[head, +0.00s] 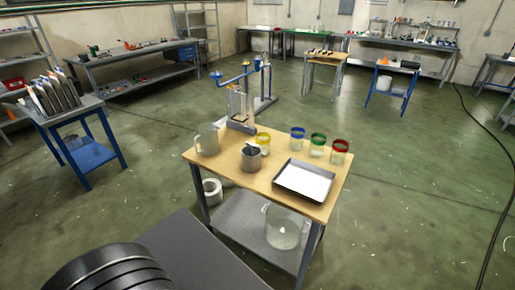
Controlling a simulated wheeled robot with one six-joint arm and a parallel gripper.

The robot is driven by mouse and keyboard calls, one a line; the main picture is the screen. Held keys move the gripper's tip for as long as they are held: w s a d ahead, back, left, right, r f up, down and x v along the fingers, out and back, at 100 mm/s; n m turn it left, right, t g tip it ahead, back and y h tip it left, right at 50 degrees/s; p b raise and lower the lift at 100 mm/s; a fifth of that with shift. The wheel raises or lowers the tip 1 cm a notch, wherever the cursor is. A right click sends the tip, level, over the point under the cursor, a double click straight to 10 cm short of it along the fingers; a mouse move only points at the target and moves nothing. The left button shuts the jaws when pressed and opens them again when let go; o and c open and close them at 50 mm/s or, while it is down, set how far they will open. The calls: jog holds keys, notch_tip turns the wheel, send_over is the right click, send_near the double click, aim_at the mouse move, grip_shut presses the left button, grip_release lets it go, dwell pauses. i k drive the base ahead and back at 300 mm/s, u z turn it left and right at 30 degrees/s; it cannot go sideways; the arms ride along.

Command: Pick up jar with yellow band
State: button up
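The jar with the yellow band (263,143) stands upright on the wooden-topped table (235,180), near its back edge. A grey metal cup (251,158) stands just in front of it and hides part of its lower left side. My gripper is not in view, so I cannot see whether it is open or shut. A dark rounded part of my own body fills the lower left corner.
Jars with a blue band (297,139), a green band (317,145) and a red band (339,151) stand to the right. A metal pitcher (207,140) is at left, a tray (303,180) at front right. A blue-armed stand (240,102) rises behind the table.

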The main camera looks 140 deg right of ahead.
aim_at(263, 145)
jog(key=z, duration=5)
jog(key=k, duration=0.6)
jog(key=u, duration=0.6)
jog(key=i, duration=0.6)
jog(key=u, duration=0.75)
jog(key=i, duration=1.6)
jog(key=z, duration=1)
jog(key=i, duration=0.4)
jog(key=z, duration=0.3)
